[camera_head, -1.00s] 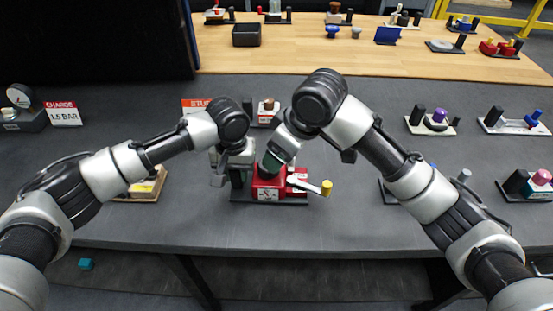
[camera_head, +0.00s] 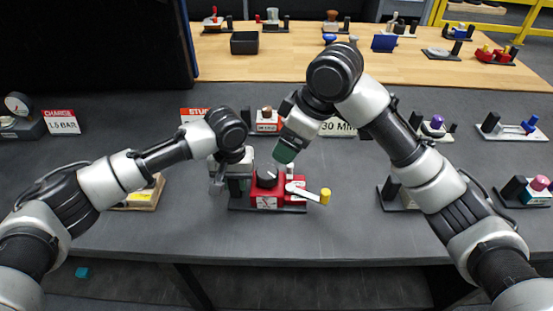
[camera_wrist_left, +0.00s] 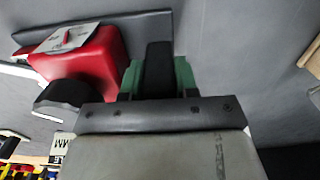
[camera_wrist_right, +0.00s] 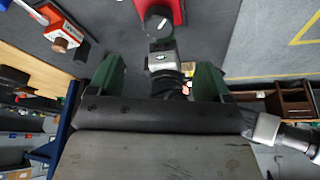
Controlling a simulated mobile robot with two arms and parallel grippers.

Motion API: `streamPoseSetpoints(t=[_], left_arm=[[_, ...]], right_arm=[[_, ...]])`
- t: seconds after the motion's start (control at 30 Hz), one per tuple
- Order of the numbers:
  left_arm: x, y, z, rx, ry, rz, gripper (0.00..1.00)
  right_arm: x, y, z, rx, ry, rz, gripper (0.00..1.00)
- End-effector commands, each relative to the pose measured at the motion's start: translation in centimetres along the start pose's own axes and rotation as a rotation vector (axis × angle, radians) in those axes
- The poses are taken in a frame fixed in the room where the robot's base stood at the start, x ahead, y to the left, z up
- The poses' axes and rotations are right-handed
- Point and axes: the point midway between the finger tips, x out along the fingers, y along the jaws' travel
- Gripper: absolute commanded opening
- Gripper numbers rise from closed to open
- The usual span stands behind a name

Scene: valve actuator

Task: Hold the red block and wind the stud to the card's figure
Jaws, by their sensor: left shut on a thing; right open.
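The red block (camera_head: 266,199) stands on a dark base, with a black round stud (camera_head: 267,178) on top and a white label on its front. The stud has a white mark in the right wrist view (camera_wrist_right: 156,22). A white lever with a yellow knob (camera_head: 325,196) sticks out to the right. My left gripper (camera_head: 238,185) is shut on a black post (camera_wrist_left: 158,68) beside the red block, not on the red block itself. My right gripper (camera_head: 284,152) is open and empty above the stud, apart from it. The card reading "30 MIN" (camera_head: 338,128) is partly hidden by my right arm.
A red-headed "STU..." card (camera_head: 193,114) is partly covered by my left arm. A "CHARGE 1.5 BAR" card (camera_head: 62,122) and gauge (camera_head: 17,104) stand far left. Other small fixtures, one with a purple knob (camera_head: 437,121), stand at right. Bare grey tabletop lies in front.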

Motion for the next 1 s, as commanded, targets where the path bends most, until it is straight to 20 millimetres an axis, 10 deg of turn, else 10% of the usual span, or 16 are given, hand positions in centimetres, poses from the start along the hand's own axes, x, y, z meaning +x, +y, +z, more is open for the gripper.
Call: streamPoseSetpoints(t=[0.43,1.0], left_arm=[[0.4,-0.1,0.2,0.000,-0.008,-0.003,0.00],[0.4,-0.1,0.2,-0.001,-0.008,-0.003,0.00]], right_arm=[[1.6,1.4,-0.6,-0.265,0.011,-0.115,0.80],[11.4,0.3,-0.6,-0.263,0.012,-0.113,0.80]])
